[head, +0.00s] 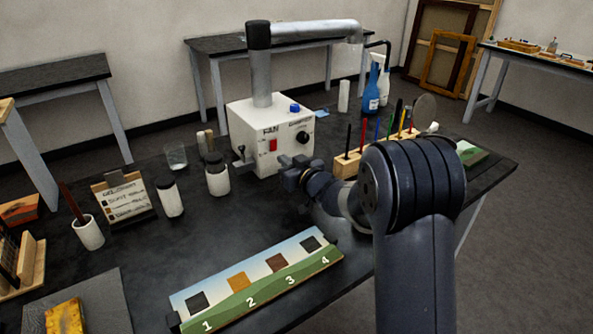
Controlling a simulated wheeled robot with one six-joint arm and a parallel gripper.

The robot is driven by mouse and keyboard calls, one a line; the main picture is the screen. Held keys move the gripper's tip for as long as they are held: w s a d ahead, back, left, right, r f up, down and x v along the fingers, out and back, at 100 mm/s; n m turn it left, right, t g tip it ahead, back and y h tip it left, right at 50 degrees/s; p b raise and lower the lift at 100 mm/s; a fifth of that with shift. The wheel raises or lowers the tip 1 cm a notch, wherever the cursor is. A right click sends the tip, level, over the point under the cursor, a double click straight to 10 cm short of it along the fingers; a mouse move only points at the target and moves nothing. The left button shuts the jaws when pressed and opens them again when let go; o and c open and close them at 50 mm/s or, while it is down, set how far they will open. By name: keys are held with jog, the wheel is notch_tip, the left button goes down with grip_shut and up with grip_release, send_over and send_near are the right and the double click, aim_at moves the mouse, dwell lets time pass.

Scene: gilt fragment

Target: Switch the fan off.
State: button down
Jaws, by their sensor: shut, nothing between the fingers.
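The fan unit (250,125) is a white box with a silver duct rising from its top, standing on the dark table. Its front bears the lettering FAN above a red switch (273,145), with a black knob (302,138) to the right under a second label. A blue button or cap (295,108) sits on top. The switch's position is too small to tell. My gripper (285,161) is shut and empty, just below and right of the red switch in the picture. I cannot tell whether it touches the box. It hides part of the lower front.
Dark-capped white jars (217,178) and a glass (176,157) stand left of the unit. A wooden rack (347,166) of coloured tools and a blue spray bottle (371,90) stand right. A numbered panel (255,283) lies in front. Bare tabletop lies between panel and unit.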

jog(key=v, duration=0.6)
jog(key=shift+s+d, duration=0.15)
jog(key=shift+s, duration=0.15)
jog(key=r+p+x, duration=0.1)
jog(key=p+x, duration=0.2)
jog(key=x, duration=0.3)
jog(key=b+v, duration=0.1)
jog(key=v, duration=0.7)
jog(key=shift+s+d+b, duration=0.25)
jog(key=shift+s+b, duration=0.05)
jog(key=shift+b, duration=0.1)
